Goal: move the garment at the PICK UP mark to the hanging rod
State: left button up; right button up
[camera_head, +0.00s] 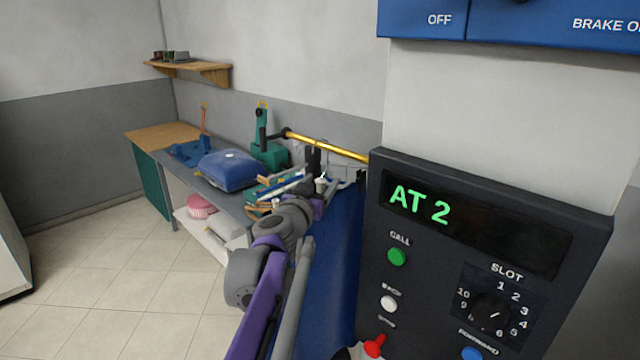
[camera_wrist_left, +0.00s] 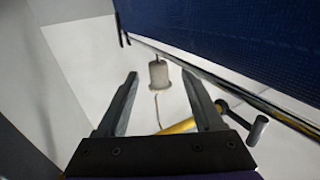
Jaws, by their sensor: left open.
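My left gripper (camera_head: 314,160) is at the far end of my purple and grey arm, beside a yellow rod (camera_head: 335,148). In the left wrist view my left gripper (camera_wrist_left: 160,78) is open, with nothing between its fingers. There the yellow rod (camera_wrist_left: 178,127) passes behind the fingers. A large blue surface (camera_head: 335,270) lies right of my arm; a blue woven-looking surface (camera_wrist_left: 235,45) fills the upper right of the wrist view. I cannot tell whether either is the garment. No PICK UP mark is readable. My right gripper is not in view.
A control panel (camera_head: 405,290) reading AT 2 stands close on the right, with a blue sign (camera_head: 520,18) above. The tiled floor (camera_head: 130,285) at left is clear.

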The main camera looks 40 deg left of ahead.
pick_arm(q)
jog(key=v, duration=1)
jog(key=shift+s, duration=0.4)
jog(key=shift+d, duration=0.1)
